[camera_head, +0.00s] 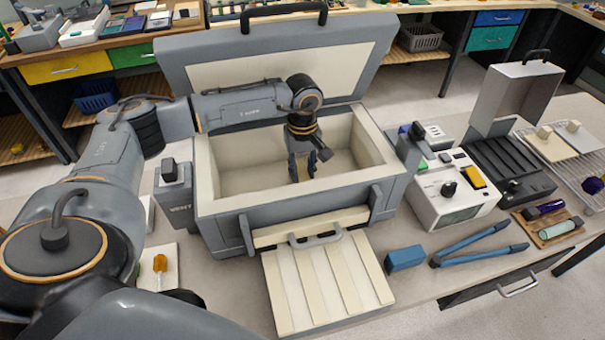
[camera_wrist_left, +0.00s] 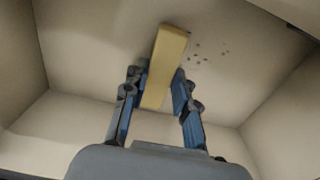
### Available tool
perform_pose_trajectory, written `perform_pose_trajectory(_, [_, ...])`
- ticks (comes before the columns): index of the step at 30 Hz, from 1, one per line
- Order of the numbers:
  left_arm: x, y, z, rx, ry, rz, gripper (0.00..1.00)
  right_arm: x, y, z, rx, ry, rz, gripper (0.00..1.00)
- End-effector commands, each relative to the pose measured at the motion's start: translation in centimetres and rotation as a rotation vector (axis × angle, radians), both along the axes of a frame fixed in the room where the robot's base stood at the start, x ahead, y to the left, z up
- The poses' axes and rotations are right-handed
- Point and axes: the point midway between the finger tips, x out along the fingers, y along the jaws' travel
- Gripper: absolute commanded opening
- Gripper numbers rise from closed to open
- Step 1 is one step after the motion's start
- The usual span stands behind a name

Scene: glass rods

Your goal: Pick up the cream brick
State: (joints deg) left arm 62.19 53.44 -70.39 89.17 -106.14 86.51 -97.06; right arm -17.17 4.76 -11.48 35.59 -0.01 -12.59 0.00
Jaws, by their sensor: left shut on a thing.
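The cream brick (camera_wrist_left: 168,55) is a long yellowish block in the left wrist view, lying between the two fingers of my left gripper (camera_wrist_left: 158,98). The fingers are shut on it near one end. In the head view my left gripper (camera_head: 303,172) reaches down into an open grey box (camera_head: 225,222) with a cream lining. The brick is hard to make out there, hidden by the gripper. I cannot tell whether the brick touches the box floor. My right gripper does not show.
The box lid (camera_head: 330,60) stands open behind. Its slatted front flap (camera_head: 330,285) lies on the table. A blue block (camera_head: 405,259) and blue-handled tongs (camera_head: 480,235) lie to the right, near a white instrument (camera_head: 450,205). Box walls surround my gripper closely.

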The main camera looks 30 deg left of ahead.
Motion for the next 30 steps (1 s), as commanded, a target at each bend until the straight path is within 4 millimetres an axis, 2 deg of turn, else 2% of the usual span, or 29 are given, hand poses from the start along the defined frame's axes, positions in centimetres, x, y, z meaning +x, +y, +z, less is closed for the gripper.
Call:
perform_pose_trajectory(2, [-0.1, -0.2, 0.2, 0.0, -0.001, -0.002, 0.0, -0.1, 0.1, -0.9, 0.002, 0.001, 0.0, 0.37])
perform_pose_trajectory(9, [-2.8, -3.3, -0.1, -0.001, -0.001, -0.006, 0.0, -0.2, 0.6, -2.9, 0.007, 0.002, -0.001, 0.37])
perform_pose_trajectory(12, [-2.5, -3.1, 2.8, -0.001, -0.008, 0.0, 0.0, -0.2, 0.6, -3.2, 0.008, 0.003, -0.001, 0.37])
perform_pose_trajectory(21, [-2.6, -3.1, 8.9, -0.001, -0.004, 0.0, 0.0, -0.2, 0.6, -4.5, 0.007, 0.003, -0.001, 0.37])
perform_pose_trajectory(30, [-2.6, -3.1, 13.0, -0.001, -0.002, 0.0, 0.0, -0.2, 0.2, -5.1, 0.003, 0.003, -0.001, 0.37])
